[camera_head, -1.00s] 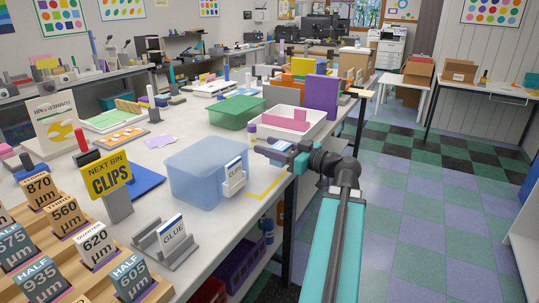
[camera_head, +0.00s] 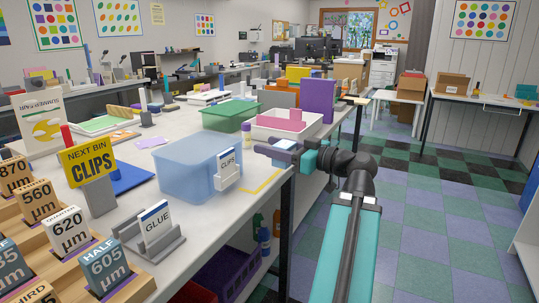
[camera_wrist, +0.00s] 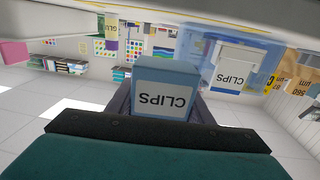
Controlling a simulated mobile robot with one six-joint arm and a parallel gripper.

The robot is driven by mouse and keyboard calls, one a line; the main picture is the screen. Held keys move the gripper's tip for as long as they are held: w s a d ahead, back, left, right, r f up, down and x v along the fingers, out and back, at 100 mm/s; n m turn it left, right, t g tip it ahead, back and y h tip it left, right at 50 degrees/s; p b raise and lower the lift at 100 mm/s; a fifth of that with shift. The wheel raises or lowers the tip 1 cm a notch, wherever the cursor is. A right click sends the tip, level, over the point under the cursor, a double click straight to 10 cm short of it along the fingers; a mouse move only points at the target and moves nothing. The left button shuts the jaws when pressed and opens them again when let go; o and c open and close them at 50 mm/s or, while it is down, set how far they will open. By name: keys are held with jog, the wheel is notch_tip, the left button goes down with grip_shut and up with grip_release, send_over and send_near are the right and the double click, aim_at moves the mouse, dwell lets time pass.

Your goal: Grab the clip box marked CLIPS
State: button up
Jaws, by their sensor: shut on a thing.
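The clip box (camera_wrist: 166,76) is small and blue, with a white label reading CLIPS that appears upside down in the wrist view. My gripper (camera_wrist: 162,104) is shut on it, one finger on each side. In the head view my gripper (camera_head: 278,149) is at the table's right edge, just right of the clear blue bin; the box is hard to make out there. The blue bin (camera_head: 193,170) has a white CLIPS card (camera_head: 228,168) on its side facing my gripper, and it also shows in the wrist view (camera_wrist: 222,78). A yellow sign (camera_head: 87,160) reads NEXT BIN CLIPS.
The white table (camera_head: 205,240) carries a green bin (camera_head: 229,116), a white tray (camera_head: 264,134) with a pink block and a GLUE card stand (camera_head: 155,228). A purple upright block (camera_head: 316,98) stands farther back. The checkered floor (camera_head: 440,210) to the right is open.

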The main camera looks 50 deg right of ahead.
aim_at(277, 166)
jog(key=shift+s+a+f+b, duration=0.25)
jog(key=shift+s+b, duration=0.25)
jog(key=shift+b, duration=0.25)
jog(key=shift+s+a+r+b, duration=0.2)
jog(key=shift+s+a+b, duration=0.05)
jog(key=shift+s+b, duration=0.3)
jog(key=shift+s+a+r+b, duration=0.15)
jog(key=shift+s+a+b, duration=0.1)
jog(key=shift+s+b, duration=0.3)
